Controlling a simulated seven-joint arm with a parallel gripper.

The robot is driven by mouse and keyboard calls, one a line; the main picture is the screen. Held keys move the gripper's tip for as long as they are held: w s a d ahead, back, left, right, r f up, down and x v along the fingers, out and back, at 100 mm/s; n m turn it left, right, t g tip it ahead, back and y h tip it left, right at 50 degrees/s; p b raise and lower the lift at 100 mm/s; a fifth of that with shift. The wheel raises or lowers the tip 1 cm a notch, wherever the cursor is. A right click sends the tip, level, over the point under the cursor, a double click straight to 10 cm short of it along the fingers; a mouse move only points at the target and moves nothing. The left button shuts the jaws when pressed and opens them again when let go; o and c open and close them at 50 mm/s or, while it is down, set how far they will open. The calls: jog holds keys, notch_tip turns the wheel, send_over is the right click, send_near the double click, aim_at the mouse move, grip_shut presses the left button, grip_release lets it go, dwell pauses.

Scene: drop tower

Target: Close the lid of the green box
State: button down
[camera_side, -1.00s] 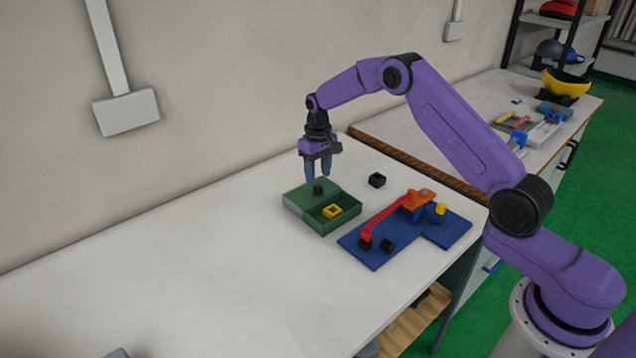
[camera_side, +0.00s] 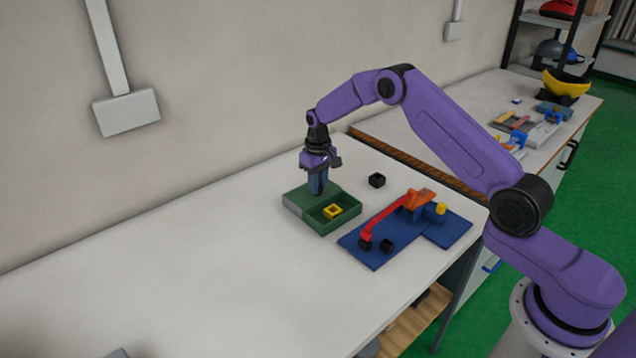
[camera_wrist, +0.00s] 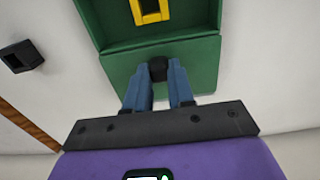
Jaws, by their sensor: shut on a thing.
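The green box (camera_side: 337,224) stands on the white table with its front compartment open. Its green lid (camera_side: 299,195) lies at the back, leaving that compartment uncovered. A yellow square ring (camera_side: 333,211) sits inside the open part. My gripper (camera_side: 318,192) points down at the lid, its blue fingers closed around the lid's dark knob (camera_wrist: 158,68). In the wrist view, my gripper (camera_wrist: 159,82) has one finger on each side of the knob, with the lid (camera_wrist: 205,65) beneath and the open box (camera_wrist: 90,20) beyond. In the side view the fingers hide the knob.
A black hollow cube (camera_side: 377,180) lies on the table behind the box. A blue base (camera_side: 365,254) with a red-orange arm (camera_side: 385,217) and black cubes stands close to the right. The table left of the box is clear.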

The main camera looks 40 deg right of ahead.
jog(key=shift+s, duration=4.55)
jog(key=c, duration=1)
grip_release()
jog(key=shift+o, duration=0.2)
jog(key=shift+r, duration=0.55)
notch_tip(320, 180, up, 16)
jog(key=shift+r, duration=0.2)
